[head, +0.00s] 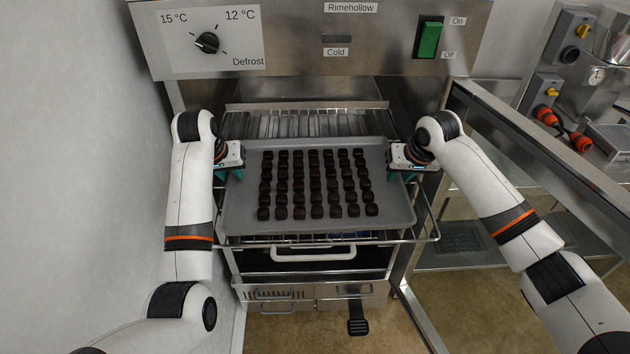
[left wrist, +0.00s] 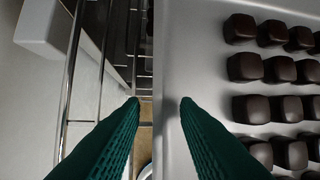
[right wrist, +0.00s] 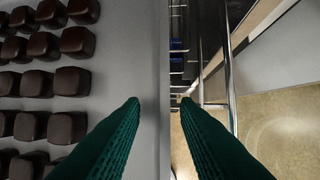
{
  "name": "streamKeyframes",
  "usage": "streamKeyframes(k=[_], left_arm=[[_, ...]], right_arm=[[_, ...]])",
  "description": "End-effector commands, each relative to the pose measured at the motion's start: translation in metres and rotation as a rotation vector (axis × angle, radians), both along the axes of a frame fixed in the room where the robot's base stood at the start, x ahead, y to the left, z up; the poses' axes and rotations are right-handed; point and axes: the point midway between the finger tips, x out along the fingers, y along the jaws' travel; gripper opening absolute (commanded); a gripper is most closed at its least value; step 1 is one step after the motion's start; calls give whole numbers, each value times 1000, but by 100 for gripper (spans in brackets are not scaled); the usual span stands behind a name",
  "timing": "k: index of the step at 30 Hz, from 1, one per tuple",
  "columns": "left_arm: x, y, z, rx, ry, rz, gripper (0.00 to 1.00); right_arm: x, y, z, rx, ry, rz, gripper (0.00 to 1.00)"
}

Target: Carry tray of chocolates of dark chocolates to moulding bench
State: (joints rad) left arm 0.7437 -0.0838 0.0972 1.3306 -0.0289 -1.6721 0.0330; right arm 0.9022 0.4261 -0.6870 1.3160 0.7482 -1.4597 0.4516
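A grey tray (head: 388,208) bearing rows of dark chocolates (head: 315,185) lies on a pulled-out wire rack (head: 300,239) of the cooling cabinet. My left gripper (head: 224,173) is at the tray's left edge, and my right gripper (head: 408,174) is at its right edge. In the left wrist view the green fingers (left wrist: 160,103) are apart, with the tray's rim (left wrist: 160,60) between them. In the right wrist view the fingers (right wrist: 160,103) are also apart, with the tray's opposite rim (right wrist: 160,60) between them. Whether any finger touches the rim cannot be told.
The cabinet's control panel (head: 300,40) with a dial and green switch (head: 428,38) is above the tray. A grey wall stands close at left. A steel-framed bench (head: 540,150) with equipment and orange connectors stands at right. A white handle (head: 313,254) is below the rack.

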Motion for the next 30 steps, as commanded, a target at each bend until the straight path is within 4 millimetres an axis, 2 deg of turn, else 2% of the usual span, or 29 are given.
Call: streamKeyframes(k=[3,8,30], left_arm=[[0,0,0,0,0,0,27],[0,0,0,0,0,0,0],[0,0,1,0,-1,0,0]], right_arm=[[0,0,0,0,0,0,27],[0,0,0,-1,1,0,0],[-1,0,-2,-1,5,0,0]])
